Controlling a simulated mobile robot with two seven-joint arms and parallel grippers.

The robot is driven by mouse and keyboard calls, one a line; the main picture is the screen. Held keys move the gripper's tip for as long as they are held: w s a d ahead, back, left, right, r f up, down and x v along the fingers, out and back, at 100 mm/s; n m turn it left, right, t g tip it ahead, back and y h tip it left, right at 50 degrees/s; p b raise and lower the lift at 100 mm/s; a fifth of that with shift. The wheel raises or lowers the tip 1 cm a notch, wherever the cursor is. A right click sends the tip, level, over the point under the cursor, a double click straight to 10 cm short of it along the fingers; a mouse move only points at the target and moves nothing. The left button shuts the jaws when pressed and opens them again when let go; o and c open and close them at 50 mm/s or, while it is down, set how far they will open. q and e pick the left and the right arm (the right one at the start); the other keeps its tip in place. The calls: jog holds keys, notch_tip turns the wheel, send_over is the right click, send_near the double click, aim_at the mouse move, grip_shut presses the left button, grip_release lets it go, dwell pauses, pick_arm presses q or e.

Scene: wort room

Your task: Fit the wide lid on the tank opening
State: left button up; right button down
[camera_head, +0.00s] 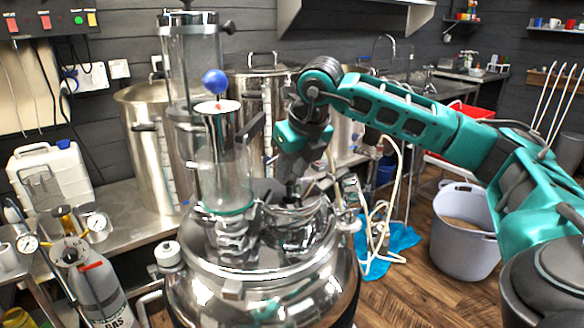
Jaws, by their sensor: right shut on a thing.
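The polished steel tank (205,290) stands in front of me, with a domed top and a clear glass column (222,165) rising from it. My right arm comes in from the right. My right gripper (292,192) points down over the right side of the tank top and is shut on the wide lid (296,224), a shiny round steel piece. The lid is at or just above the tank opening, which it and the gripper hide. I cannot tell whether the lid touches the rim. My left gripper is not in view.
The glass column stands close to the left of my right gripper. Steel pots (150,140) stand on the bench behind. A gas cylinder (90,285) stands front left.

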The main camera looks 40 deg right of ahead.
jog(key=shift+f, duration=0.25)
jog(key=c, duration=1.3)
grip_release()
jog(key=shift+o, duration=1)
jog(key=shift+p+v, duration=1.5)
jog(key=shift+v, duration=1.4)
notch_tip(320, 180, up, 5)
send_over(299, 198)
jog(key=s, duration=0.2)
jog(key=shift+a+f+p, duration=0.1)
jog(key=shift+a+p, duration=0.15)
jog(key=shift+p, duration=0.05)
